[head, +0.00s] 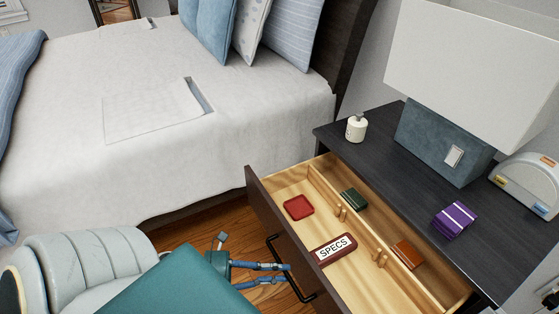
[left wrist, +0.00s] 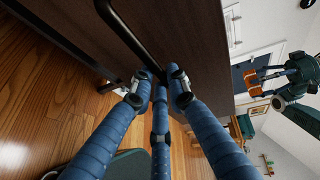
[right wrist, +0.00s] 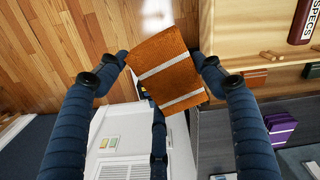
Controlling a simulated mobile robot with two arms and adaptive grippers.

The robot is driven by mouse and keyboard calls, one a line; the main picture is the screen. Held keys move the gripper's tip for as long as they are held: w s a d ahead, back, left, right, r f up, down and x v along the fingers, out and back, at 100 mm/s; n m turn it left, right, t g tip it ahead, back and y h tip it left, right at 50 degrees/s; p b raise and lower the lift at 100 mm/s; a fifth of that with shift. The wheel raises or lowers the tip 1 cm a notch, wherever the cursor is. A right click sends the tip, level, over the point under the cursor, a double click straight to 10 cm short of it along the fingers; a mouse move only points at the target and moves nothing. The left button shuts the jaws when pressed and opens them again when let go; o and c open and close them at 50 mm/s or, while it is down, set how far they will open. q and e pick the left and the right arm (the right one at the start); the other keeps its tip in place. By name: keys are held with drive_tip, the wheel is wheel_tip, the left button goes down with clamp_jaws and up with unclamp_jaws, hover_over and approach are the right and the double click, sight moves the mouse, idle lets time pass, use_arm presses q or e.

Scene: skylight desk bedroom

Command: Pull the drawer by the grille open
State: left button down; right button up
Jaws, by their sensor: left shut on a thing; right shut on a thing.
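The drawer (head: 258,195) of the dark nightstand stands pulled out, its pale wooden inside showing. Its black bar handle (head: 272,245) is on the dark front panel. My left gripper (head: 286,273) is at the handle, and the left wrist view shows its blue fingers shut on the black bar (left wrist: 135,42). My right gripper (right wrist: 165,65) is shut on an orange-brown block with two white stripes (right wrist: 168,72), held in the air. A white panel with a grille (right wrist: 122,170) shows at the bottom of the right wrist view.
The drawer holds a red tray (head: 298,207), a SPECS case (head: 334,249), a green block (head: 354,199) and a brown block (head: 407,254). A lamp (head: 440,140), white bottle (head: 356,128) and purple pack (head: 454,220) stand on top. The bed (head: 240,130) is beside it.

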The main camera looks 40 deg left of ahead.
use_arm(q)
drive_tip(key=c, duration=1.7)
unclamp_jaws()
drive_tip(key=shift+o, duration=0.2)
drive_tip(key=shift+s+a, duration=0.1)
drive_tip(key=v, duration=1.1)
drive_tip(key=shift+s+a+r, duration=0.15)
drive_tip(key=shift+s+a, duration=0.1)
drive_tip(key=shift+s, duration=0.05)
